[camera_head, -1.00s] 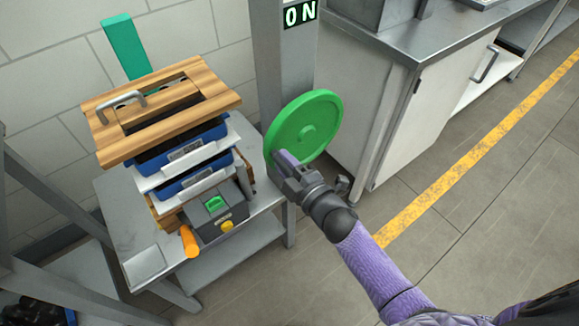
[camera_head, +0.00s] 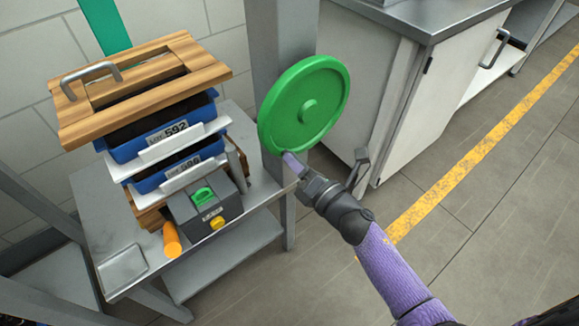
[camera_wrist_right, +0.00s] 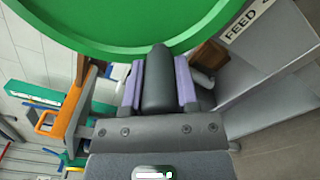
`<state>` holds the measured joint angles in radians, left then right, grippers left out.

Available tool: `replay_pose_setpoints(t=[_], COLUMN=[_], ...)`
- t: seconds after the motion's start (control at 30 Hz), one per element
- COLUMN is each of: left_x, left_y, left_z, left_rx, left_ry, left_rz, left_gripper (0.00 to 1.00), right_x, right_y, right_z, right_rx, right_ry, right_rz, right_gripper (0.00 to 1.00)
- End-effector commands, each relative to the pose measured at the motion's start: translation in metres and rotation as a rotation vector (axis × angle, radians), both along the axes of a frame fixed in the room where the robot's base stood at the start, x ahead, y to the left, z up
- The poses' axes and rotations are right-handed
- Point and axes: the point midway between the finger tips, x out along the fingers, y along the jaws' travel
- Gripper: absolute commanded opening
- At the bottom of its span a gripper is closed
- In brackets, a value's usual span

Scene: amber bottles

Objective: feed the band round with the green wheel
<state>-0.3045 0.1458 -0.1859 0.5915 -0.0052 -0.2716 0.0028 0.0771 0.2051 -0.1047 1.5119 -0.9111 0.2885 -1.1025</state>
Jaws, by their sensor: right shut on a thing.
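The green wheel (camera_head: 308,88) stands upright on a grey post, with a round hub at its middle. It fills the top of the right wrist view (camera_wrist_right: 140,32). My right gripper (camera_head: 291,162) is at the wheel's lower edge. In the right wrist view its purple finger pads are shut on a dark grey rounded grip (camera_wrist_right: 158,82), just below the wheel. How the grip joins the wheel is hidden. I cannot make out a band for certain; a teal-green strip (camera_head: 104,24) rises behind the stack on the left. My left gripper is not in view.
A metal bench (camera_head: 95,215) carries blue trays (camera_head: 160,137) under a wooden frame (camera_head: 150,100), and a grey box (camera_head: 206,213) with a green switch and yellow knob. An orange handle (camera_head: 171,240) sticks out in front. A white cabinet (camera_head: 425,105) stands right; floor is clear before it.

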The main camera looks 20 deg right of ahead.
Motion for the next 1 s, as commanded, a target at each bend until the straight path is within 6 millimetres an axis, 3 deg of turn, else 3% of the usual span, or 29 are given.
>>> replay_pose_setpoints(t=[0.03, 0.4, 1.0], left_x=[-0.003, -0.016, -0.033], left_y=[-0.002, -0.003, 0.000], left_z=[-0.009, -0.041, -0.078], left_rx=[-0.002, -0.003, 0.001], left_ry=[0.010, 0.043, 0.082], left_rz=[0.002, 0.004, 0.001], left_gripper=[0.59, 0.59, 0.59], right_x=[0.001, 0.011, 0.027], right_y=[-0.004, -0.031, -0.075], right_z=[-0.010, -0.026, -0.027], right_rx=[-0.042, -0.373, -0.856], right_ry=[-0.010, -0.131, -0.310], right_rz=[-0.001, -0.001, -0.001], right_gripper=[0.00, 0.00, 0.00])
